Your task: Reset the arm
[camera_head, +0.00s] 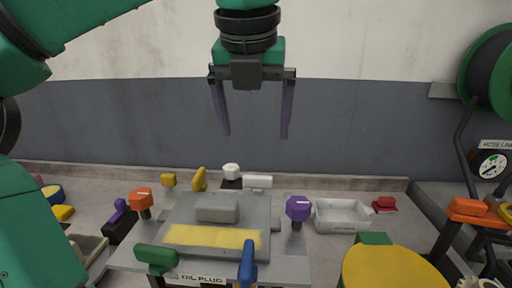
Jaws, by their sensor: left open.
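My left gripper (254,132) hangs from the top of the head view, pointing down. Its two purple-grey fingers are apart and nothing is between them. It is above the far side of a grey fixture (180,212) with a yellow strip (212,238), with the grey wall behind it. The green links of my left arm come in at the upper left. My right gripper cannot be made out in this view.
Around the fixture stand an orange knob (142,197), a purple knob (298,208), a green handle (156,257) and a blue handle (247,262). A white tray (342,217) lies to the right. A hose reel (490,70) and gauge (492,165) are at the far right.

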